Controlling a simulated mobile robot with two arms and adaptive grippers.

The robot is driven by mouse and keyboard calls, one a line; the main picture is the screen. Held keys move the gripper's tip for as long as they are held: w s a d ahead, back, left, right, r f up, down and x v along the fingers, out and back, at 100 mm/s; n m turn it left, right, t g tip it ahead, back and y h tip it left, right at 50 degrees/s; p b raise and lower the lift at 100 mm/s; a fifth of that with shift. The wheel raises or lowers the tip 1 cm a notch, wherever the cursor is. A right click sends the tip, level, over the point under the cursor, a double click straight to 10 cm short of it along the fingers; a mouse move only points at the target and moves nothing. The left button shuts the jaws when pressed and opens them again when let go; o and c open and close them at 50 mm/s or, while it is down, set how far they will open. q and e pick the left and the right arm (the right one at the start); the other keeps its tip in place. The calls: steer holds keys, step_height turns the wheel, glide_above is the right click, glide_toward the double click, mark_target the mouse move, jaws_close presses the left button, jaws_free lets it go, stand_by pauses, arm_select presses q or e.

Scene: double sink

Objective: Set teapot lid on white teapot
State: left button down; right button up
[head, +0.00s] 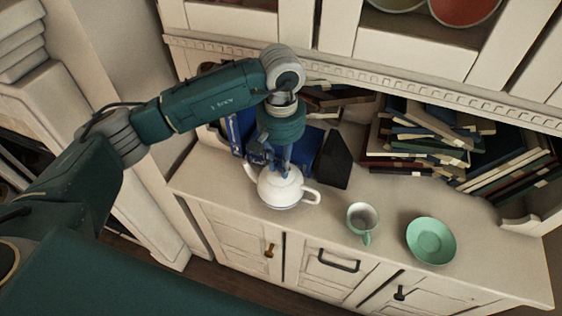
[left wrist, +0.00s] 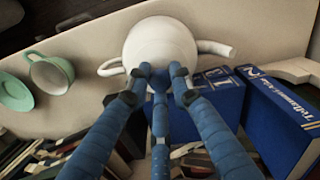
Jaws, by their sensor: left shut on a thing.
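The white teapot (head: 280,190) stands upright near the left end of the cabinet top, its spout to the left and handle to the right. My left gripper (head: 284,168) points straight down at the teapot's top. In the left wrist view my left gripper's blue fingertips (left wrist: 160,72) are shut at the near edge of the round white top. They are closed on the white teapot lid (left wrist: 160,48), whose knob they hide. The lid is at the teapot's opening and blends with the body; I cannot tell whether it is fully seated. My right gripper is not in view.
A green cup (head: 362,220) and a green saucer (head: 431,241) stand right of the teapot. Blue books (left wrist: 283,120) and a dark book (head: 335,160) stand close behind it. Piled books (head: 425,140) fill the back right. The cabinet's front edge is clear.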

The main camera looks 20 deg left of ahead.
arm_select(q)
steer(key=shift+f, duration=0.3)
steer(key=c, duration=1.8)
jaws_free()
steer(key=shift+r+p, duration=0.85)
steer(key=shift+r, duration=1.8)
steer(key=shift+r+p, duration=1.05)
steer(key=shift+r, duration=1.85)
steer(key=shift+s+f, duration=0.1)
steer(key=shift+s, duration=0.05)
